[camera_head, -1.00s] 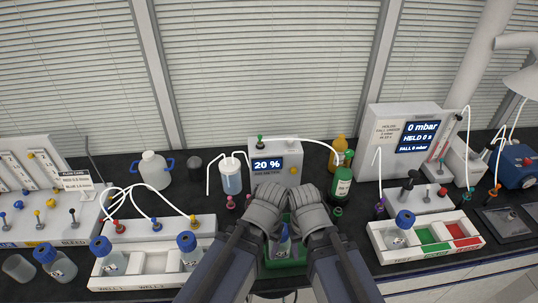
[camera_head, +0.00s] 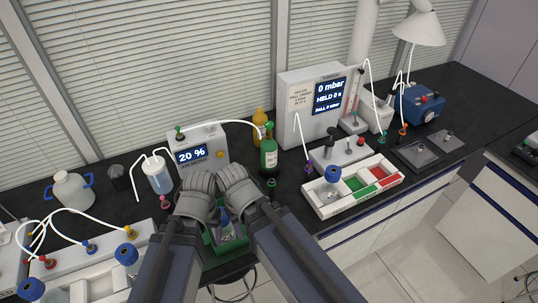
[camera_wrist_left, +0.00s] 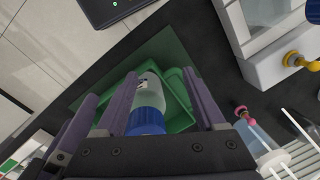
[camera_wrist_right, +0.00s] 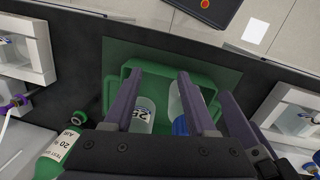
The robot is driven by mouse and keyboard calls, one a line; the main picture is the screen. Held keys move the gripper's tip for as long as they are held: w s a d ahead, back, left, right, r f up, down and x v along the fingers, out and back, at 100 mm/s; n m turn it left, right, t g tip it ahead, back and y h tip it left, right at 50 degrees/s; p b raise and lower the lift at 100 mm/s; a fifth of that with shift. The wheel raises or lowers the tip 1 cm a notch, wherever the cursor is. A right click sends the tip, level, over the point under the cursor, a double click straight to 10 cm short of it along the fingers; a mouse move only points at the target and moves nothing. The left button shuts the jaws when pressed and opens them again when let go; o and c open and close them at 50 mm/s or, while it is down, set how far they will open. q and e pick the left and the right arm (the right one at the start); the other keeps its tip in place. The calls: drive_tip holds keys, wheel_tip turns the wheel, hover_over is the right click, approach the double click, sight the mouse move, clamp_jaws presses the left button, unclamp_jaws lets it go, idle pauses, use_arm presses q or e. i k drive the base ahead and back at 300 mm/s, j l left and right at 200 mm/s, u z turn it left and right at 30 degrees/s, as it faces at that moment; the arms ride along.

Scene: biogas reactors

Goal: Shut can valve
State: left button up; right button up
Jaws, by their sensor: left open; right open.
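A white tube runs to the can's top. The can's labelled side also shows at the lower left of the right wrist view (camera_wrist_right: 57,155); whether the valve is open cannot be told. My left gripper (camera_head: 200,198) and my right gripper (camera_head: 238,190) are side by side over a green tray (camera_wrist_right: 133,66), apart from the can. Both are open. Blue-capped bottles (camera_wrist_left: 148,112) in the tray show between and beyond the fingers.
A grey box reading 20 % (camera_head: 202,148) stands behind my grippers. An orange bottle (camera_head: 259,124) stands behind the can. A pressure unit (camera_head: 313,105) and a white rack (camera_head: 352,190) with green and red slots are to the right. Tubing loops (camera_head: 150,158) lie left.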

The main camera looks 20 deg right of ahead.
sight(268, 126)
drive_tip(key=k+l+z, duration=0.1)
drive_tip(key=l, duration=0.2)
drive_tip(key=l+z, duration=0.1)
drive_tip(key=z, duration=0.7)
drive_tip(key=l+z, duration=0.2)
drive_tip(key=z, duration=0.2)
